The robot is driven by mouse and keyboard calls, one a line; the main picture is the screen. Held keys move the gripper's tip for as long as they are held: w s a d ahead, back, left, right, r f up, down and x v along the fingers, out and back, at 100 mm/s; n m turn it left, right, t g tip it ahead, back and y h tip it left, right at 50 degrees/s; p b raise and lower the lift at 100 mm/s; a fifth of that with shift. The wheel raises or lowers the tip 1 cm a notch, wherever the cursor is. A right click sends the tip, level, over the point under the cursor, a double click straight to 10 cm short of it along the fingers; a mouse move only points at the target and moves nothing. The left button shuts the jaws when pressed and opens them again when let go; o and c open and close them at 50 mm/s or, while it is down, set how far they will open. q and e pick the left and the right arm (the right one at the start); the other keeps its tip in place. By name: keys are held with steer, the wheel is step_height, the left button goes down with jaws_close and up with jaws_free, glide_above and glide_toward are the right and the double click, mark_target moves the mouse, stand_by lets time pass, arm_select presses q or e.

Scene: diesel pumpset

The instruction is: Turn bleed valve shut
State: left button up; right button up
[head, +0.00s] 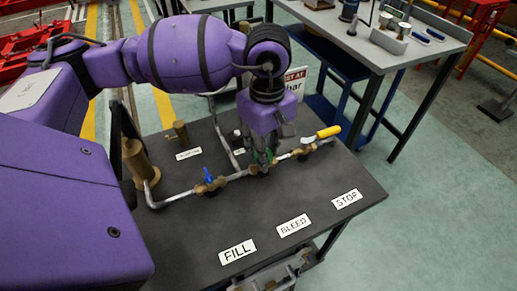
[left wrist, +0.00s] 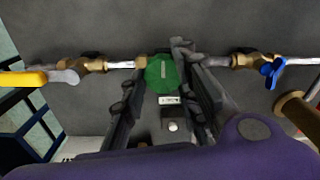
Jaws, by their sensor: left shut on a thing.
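The bleed valve has a round green handwheel (left wrist: 162,73) on a brass body in the pipe, between the blue and yellow valves. In the head view it is mostly hidden behind my fingers. My left gripper (head: 262,156) comes down on it from above. In the left wrist view the dark fingers of my left gripper (left wrist: 164,68) lie on either side of the handwheel, shut on it. The BLEED label (head: 293,225) lies on the bench in front of the pipe. My right gripper cannot be made out.
A blue-handled valve (head: 209,179) sits left on the pipe, and a yellow lever valve (head: 327,132) sits right. A brass cylinder (head: 135,160) stands at the bench's left. FILL (head: 237,250) and STOP (head: 346,198) labels lie near the front. The bench top there is otherwise clear.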

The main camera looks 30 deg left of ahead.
arm_select(q)
steer(key=shift+w+d+r, duration=0.1)
steer(key=shift+w+r, duration=0.1)
steer(key=shift+w, duration=0.15)
steer(key=o, duration=1)
steer(key=shift+c, duration=0.2)
steer(key=shift+o, duration=0.4)
steer(key=shift+f, duration=0.1)
steer(key=shift+s, duration=0.1)
step_height(320, 180, up, 12)
